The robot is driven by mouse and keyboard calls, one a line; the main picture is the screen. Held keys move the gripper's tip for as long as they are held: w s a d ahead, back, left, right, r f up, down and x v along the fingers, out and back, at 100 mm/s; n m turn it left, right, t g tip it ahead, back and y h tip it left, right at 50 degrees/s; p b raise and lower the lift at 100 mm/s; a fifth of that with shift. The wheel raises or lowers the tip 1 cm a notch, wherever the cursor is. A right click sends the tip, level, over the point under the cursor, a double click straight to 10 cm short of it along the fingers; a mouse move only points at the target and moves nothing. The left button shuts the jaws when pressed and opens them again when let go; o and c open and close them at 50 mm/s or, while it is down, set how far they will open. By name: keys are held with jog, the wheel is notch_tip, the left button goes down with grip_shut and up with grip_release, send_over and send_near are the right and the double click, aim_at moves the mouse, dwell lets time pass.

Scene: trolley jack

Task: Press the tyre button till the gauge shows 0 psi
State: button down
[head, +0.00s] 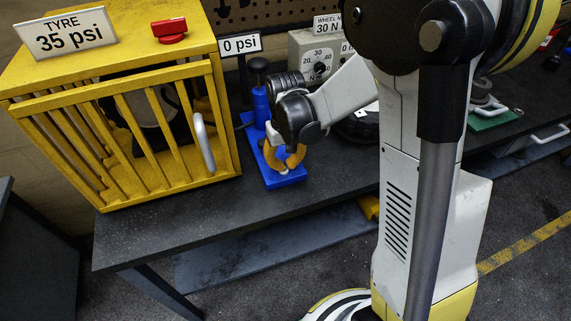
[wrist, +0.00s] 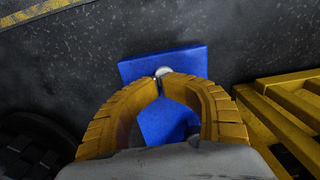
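A blue pump-like unit (head: 262,104) with a dark knob on top and a flat blue base (head: 289,181) stands on the bench. The blue base also shows in the wrist view (wrist: 185,60). A small sign (head: 240,44) behind it reads 0 psi. A sign marked TYRE (head: 66,34) on the yellow cage reads 35 psi. My gripper (head: 289,166) is above the blue base, its orange fingers curved in with tips together. In the wrist view, a small pale round knob (wrist: 163,71) is at the fingertips; I cannot tell whether they touch it. No button is clearly labelled.
The yellow cage (head: 130,75) with a grey handle stands left, a dark wheel inside and a red piece (head: 170,31) on top. A grey dial box (head: 318,55) is behind my arm. Bare bench (head: 200,225) lies in front of the cage.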

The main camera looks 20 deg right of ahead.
notch_tip(320, 180, up, 14)
jog(key=p, duration=0.6)
jog(key=shift+r, duration=0.1)
dwell(0.8)
jog(key=s+r+t+b, duration=0.1)
jog(key=s+t+b, duration=0.6)
jog(key=s, duration=0.8)
jog(key=shift+a+r, duration=0.15)
jog(key=shift+r, duration=0.1)
dwell(1.4)
